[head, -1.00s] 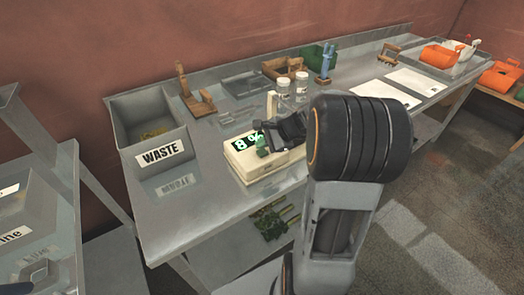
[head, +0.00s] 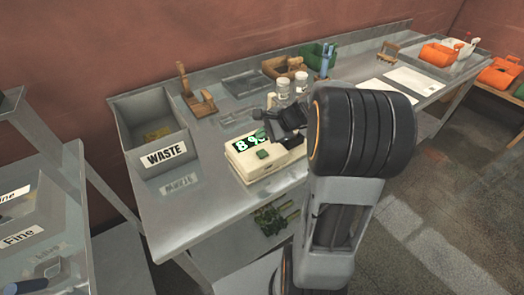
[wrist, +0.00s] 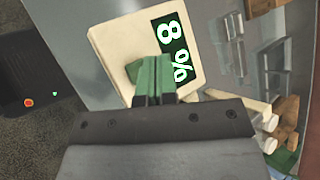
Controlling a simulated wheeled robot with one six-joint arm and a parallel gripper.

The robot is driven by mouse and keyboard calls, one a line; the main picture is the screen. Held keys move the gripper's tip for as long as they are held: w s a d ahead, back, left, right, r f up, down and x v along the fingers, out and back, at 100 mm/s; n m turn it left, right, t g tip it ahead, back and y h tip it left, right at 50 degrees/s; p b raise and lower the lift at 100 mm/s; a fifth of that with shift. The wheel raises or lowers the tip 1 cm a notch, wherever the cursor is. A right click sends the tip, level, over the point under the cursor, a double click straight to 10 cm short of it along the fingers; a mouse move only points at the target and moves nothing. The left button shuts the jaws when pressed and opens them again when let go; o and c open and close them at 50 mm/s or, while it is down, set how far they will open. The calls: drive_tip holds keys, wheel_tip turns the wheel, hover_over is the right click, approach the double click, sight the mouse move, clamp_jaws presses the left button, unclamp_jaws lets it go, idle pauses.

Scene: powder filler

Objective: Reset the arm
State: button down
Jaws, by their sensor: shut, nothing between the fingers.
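My gripper (head: 261,133) is shut and empty, with green fingers. In the head view it overlaps the display of a cream box-shaped device (head: 245,171) on the metal bench. The wrist view shows the closed fingers (wrist: 155,70) over the same device (wrist: 125,40). Its black display (wrist: 168,45) reads 8 % in the wrist view. A green button (head: 263,154) sits on the device; the fingers partly cover it in the wrist view. The fingers seem to be above the device, but I cannot tell the exact gap.
A grey bin marked WASTE (head: 165,155) stands left of the device. Behind it are a wooden stand (head: 197,100), two jars (head: 282,88) and a green bin (head: 320,58). White sheets (head: 412,79) and orange containers (head: 440,54) lie to the right.

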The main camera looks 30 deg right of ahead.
idle(0.3)
drive_tip(key=shift+s+f+n, duration=0.1)
drive_tip(key=shift+f+n, duration=0.05)
drive_tip(key=shift+n, duration=0.15)
drive_tip(key=s+a+r+n+g+h, duration=0.1)
drive_tip(key=s+a+r+n+h, duration=0.1)
drive_tip(key=s+n, duration=0.5)
drive_tip(key=s+a+r+n+h, duration=0.2)
drive_tip(key=s+a+n+h, duration=0.2)
drive_tip(key=s+a+n, duration=0.3)
drive_tip(key=shift+s+a+r+n+g+h, duration=0.15)
drive_tip(key=shift+s+r+n+g+h, duration=0.4)
drive_tip(key=shift+n, duration=0.85)
